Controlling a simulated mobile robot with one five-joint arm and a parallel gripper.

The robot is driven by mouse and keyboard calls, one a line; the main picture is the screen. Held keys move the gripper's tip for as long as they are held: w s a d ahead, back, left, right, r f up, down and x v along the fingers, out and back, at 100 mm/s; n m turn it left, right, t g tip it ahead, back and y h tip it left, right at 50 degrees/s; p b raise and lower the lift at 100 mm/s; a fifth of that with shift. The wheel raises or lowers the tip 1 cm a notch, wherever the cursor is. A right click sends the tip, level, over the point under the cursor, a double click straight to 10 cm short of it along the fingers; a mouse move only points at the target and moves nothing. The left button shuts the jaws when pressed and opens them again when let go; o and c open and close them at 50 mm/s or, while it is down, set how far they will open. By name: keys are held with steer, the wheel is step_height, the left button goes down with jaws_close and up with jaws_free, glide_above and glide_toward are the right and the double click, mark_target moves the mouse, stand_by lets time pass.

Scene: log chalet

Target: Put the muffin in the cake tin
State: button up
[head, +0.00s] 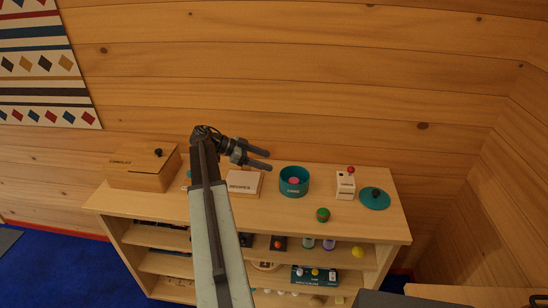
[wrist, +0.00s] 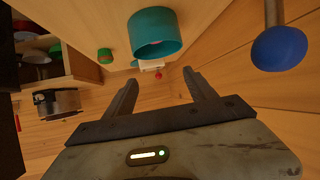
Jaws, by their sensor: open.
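The cake tin (head: 294,190) is a round, lidless teal tin marked as cakes, on the shelf top. A pink round thing (head: 294,181) shows inside it. A small green-and-red thing (head: 323,214), which looks like the muffin, sits on the shelf top in front and to the right of the tin. The wrist view shows the tin (wrist: 155,34) and the green-and-red thing (wrist: 105,56) beyond the fingers. My gripper (head: 271,161) is open and empty, left of the tin, its fingers pointing right. It also shows in the wrist view (wrist: 163,80).
A teal lid (head: 375,199) with a dark knob lies at the right. A white box (head: 345,186) with a red knob stands beside it. A recipe box (head: 243,183) and a wooden breadbox-like chest (head: 143,168) stand left. Lower shelves hold several items. Log wall behind.

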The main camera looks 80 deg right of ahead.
steer(key=w+a+f+n+t, duration=0.4)
steer(key=w+a+n, duration=0.3)
steer(key=w+a, duration=0.65)
steer(key=w+a+f+n+t, duration=0.35)
steer(key=w+a+n, duration=0.45)
steer(key=w+a, duration=0.55)
steer(key=w+a+f+n+t+y, duration=0.1)
steer(key=w+a+n, duration=0.2)
steer(key=a, duration=1)
steer(key=w+a+f+n+t+y, duration=0.1)
steer(key=w+a+n, duration=0.3)
steer(key=a+n, duration=0.4)
steer(key=w+a+f+n+t+y, duration=0.2)
steer(key=a+n, duration=0.3)
steer(key=a, duration=1.4)
steer(key=shift+w+f+n, duration=0.4)
steer(key=shift+w+f, duration=0.05)
steer(key=shift+w, duration=0.4)
